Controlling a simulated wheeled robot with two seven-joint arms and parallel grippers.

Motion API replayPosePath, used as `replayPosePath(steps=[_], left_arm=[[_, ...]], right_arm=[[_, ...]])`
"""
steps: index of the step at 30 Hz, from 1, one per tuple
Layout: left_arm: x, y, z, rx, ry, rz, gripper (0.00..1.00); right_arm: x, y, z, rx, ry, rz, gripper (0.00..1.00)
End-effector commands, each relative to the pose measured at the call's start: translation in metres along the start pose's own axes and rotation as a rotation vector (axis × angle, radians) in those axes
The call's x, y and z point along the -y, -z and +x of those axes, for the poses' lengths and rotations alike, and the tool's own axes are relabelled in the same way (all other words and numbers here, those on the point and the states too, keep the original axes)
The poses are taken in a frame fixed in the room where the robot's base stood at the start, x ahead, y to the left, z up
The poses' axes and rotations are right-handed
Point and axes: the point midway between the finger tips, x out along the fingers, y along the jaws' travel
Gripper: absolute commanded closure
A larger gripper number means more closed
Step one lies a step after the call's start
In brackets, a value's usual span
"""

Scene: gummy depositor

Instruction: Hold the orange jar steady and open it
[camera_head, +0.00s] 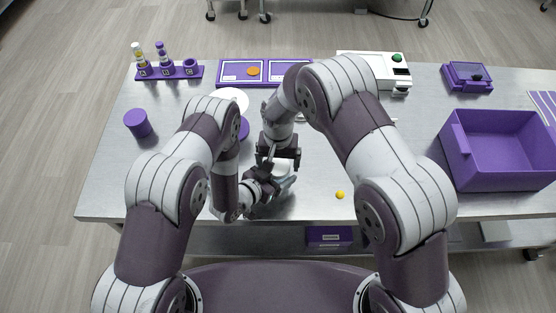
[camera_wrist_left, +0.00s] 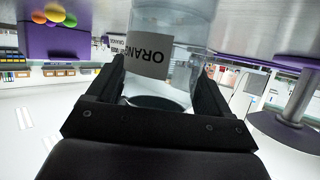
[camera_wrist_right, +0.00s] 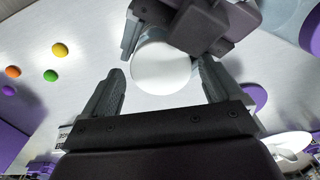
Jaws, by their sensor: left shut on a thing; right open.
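The orange jar is clear, with a white label (camera_wrist_left: 148,55) showing part of the word ORANGE in the left wrist view. My left gripper (camera_head: 270,184) is shut on the jar's body, with one finger on each side. The jar's round white lid (camera_wrist_right: 162,68) faces the right wrist camera, and a little of it shows in the head view (camera_head: 283,167). My right gripper (camera_wrist_right: 162,85) is open, with its fingers apart on either side of the lid. My arms hide much of the jar in the head view.
A yellow gummy (camera_head: 340,195) lies to the right on the table. The right wrist view also shows green (camera_wrist_right: 50,76), orange (camera_wrist_right: 13,71) and purple (camera_wrist_right: 8,90) ones. A purple bin (camera_head: 500,180) stands at the right, a purple cylinder (camera_head: 138,123) at the left.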

Motion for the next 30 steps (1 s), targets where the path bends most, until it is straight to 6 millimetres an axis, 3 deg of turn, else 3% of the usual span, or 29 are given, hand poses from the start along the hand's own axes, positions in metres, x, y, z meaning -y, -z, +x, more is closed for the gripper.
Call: replayPosePath(steps=[6,11,17,20,30], left_arm=[[0.0,0.0,0.001,0.001,-0.001,0.001,1.0],[0.0,0.0,0.001,0.001,-0.001,0.0,1.0],[0.0,0.0,0.0,0.001,-0.001,0.0,1.0],[0.0,0.0,0.001,0.001,-0.001,0.0,1.0],[0.0,0.0,0.0,0.001,0.0,0.0,1.0]], right_arm=[[0.002,0.0,-0.035,-0.003,0.003,-0.002,0.03],[0.001,0.0,-0.047,0.0,0.001,0.013,0.07],[0.001,-0.001,-0.077,-0.002,0.002,0.267,0.07],[0.0,-0.001,-0.071,0.001,0.0,0.3,0.07],[0.001,-0.001,-0.011,0.001,0.0,0.297,0.07]])
